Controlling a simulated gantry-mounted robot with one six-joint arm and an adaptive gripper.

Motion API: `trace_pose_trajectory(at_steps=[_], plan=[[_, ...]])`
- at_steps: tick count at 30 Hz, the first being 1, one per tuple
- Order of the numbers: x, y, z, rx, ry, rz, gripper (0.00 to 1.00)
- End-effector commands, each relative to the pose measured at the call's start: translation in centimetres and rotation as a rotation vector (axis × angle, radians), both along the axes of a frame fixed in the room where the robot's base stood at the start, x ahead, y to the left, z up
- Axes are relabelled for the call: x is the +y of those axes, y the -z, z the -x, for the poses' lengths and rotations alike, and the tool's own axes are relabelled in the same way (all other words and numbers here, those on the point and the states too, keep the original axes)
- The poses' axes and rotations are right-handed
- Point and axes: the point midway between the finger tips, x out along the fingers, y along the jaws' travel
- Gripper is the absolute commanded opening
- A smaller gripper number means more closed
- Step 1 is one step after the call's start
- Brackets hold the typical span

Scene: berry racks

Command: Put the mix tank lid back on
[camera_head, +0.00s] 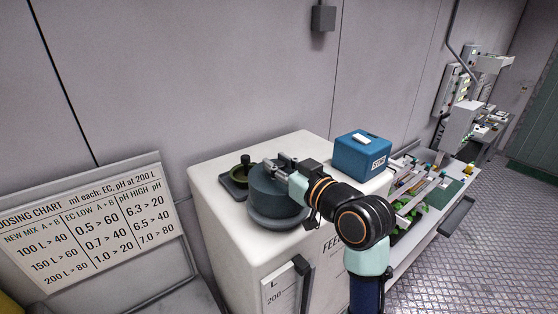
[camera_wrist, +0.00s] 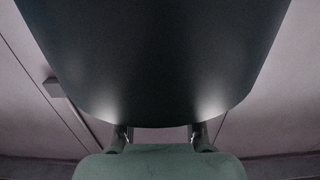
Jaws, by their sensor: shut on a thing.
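The mix tank is a white cabinet-like body (camera_head: 228,215) with a level scale on its front. A round dark blue-grey lid (camera_head: 272,190) is at its top, over a wider dark collar (camera_head: 280,220). My gripper (camera_head: 278,166) is shut on the lid at its upper side, reaching in from the right. In the wrist view the lid's dark curved body (camera_wrist: 160,60) fills the upper middle, just beyond my gripper's fingers (camera_wrist: 160,134). I cannot tell whether the lid touches the collar or hangs a little above it; its underside is hidden.
A dark tray (camera_head: 231,190) with an olive ring and black knob sits left of the lid. A blue box (camera_head: 362,156) stands to the right on the top. A dosing chart (camera_head: 100,228) is at the left. A cluttered bench (camera_head: 425,215) lies beyond on the right.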

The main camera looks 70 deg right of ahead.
Motion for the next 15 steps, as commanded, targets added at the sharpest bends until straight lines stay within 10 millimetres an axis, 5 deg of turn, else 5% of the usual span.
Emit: trace_pose_trajectory(at_steps=[15], plan=[[0.01,1.01,-0.01,0.000,0.000,0.000,0.00]])
